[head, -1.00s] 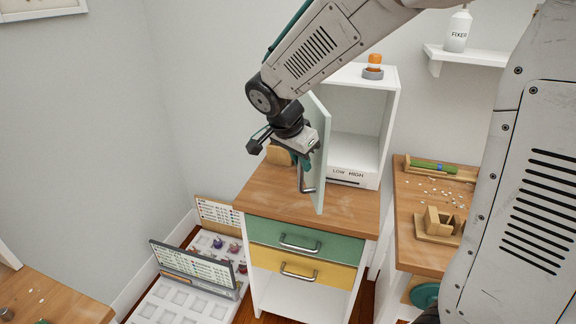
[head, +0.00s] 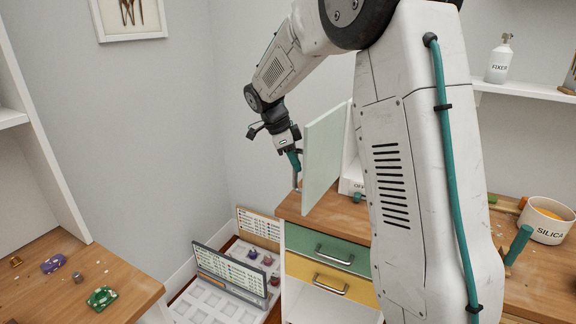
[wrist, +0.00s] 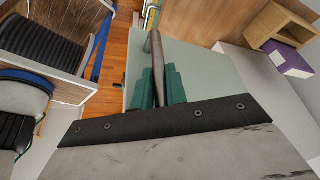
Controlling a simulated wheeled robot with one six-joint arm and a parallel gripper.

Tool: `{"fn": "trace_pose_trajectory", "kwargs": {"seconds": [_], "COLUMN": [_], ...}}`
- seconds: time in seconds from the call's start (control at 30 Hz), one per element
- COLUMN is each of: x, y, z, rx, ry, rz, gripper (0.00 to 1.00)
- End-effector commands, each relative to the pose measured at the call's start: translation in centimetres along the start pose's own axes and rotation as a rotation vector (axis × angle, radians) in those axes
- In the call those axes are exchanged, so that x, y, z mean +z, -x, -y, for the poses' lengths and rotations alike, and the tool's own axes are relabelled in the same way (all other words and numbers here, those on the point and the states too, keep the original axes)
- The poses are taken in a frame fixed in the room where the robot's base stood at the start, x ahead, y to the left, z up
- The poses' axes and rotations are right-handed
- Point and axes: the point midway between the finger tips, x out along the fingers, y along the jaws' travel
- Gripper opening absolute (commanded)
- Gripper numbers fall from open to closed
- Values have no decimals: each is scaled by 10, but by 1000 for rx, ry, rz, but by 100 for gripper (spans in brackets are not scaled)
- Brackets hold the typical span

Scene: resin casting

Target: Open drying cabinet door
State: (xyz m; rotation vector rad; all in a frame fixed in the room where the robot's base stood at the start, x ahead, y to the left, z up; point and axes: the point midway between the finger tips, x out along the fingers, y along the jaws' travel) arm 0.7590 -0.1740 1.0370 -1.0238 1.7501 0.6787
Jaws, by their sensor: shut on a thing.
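The drying cabinet door (head: 324,158) is a pale green panel, swung well open from the white cabinet (head: 351,172) on the wooden counter. Much of the cabinet is hidden behind the door and my arm. My gripper (head: 295,164) is at the door's free edge, shut on its metal handle (head: 297,182). In the wrist view the green fingers of my gripper (wrist: 158,87) close around the grey handle bar (wrist: 155,55), with the door panel (wrist: 200,70) beyond it.
The counter has a green drawer (head: 325,249) and a yellow drawer (head: 318,275). Gem trays with signs (head: 228,270) stand low beside it. A wooden bench (head: 70,275) is at left. A silica bowl (head: 546,219) is at right. Open wall space lies left of my gripper.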

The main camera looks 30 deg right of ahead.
Motion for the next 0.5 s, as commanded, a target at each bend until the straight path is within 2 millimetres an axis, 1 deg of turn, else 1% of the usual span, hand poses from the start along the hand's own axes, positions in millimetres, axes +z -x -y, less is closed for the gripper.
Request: {"fn": "trace_pose_trajectory", "kwargs": {"seconds": [0.03, 0.37, 0.4, 0.47, 0.5], "x": [-2, -3, -3, -2, -1], "y": [0, 0, 0, 0, 0], "z": [2, 3, 3, 3, 2], "rx": [-1, -2, -2, -2, -2], "ry": [-5, -6, -6, -6, -5], "rz": [-1, -2, -2, -2, -2], "gripper": [0, 0, 20, 36, 36]}}
